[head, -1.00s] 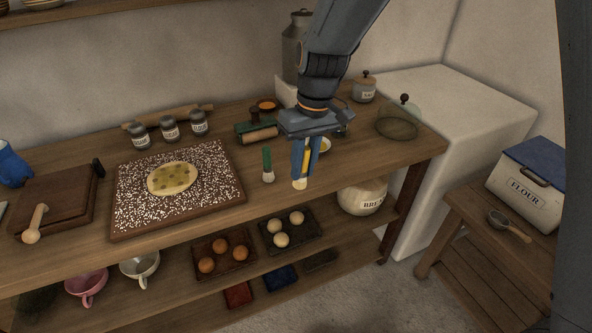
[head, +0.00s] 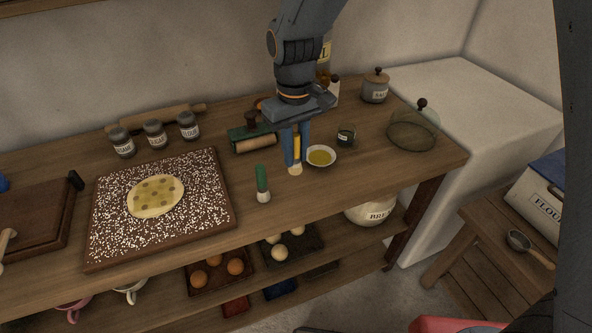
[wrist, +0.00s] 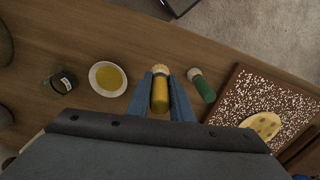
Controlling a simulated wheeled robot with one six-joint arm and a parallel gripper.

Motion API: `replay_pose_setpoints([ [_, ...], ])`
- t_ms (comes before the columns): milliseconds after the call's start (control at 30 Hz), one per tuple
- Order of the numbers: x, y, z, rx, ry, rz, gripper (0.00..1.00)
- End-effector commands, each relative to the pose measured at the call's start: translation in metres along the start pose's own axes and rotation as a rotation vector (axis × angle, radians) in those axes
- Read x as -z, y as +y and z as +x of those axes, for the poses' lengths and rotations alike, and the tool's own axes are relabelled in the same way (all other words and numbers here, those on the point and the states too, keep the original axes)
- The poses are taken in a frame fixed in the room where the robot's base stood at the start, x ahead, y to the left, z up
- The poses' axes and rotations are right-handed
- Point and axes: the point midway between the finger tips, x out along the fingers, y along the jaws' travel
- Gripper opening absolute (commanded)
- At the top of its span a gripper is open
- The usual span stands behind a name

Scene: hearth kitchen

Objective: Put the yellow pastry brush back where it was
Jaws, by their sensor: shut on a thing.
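The yellow pastry brush (head: 297,147) is held upright between the blue fingers of my gripper (head: 293,160), its pale bristles pointing down. In the wrist view the yellow handle (wrist: 160,96) shows between both fingertips (wrist: 160,88). The brush hangs over the table, just left of a white dish of yellow oil (head: 320,156); I cannot tell whether the bristles touch the wood. A green-handled brush (head: 262,184) stands on the table to the left and nearer the front.
A floured board (head: 205,215) with flat dough (head: 155,196) lies left. A small dark cup (head: 346,134) and glass dome (head: 413,132) stand right. Bare wood lies in front of the dish.

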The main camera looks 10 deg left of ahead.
Motion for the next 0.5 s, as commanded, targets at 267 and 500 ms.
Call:
replay_pose_setpoints([
  [267, -0.001, 0.001, 0.029, 0.001, -0.003, 0.002, 0.00],
  [500, -0.001, 0.001, 0.059, 0.001, -0.001, 0.002, 0.00],
])
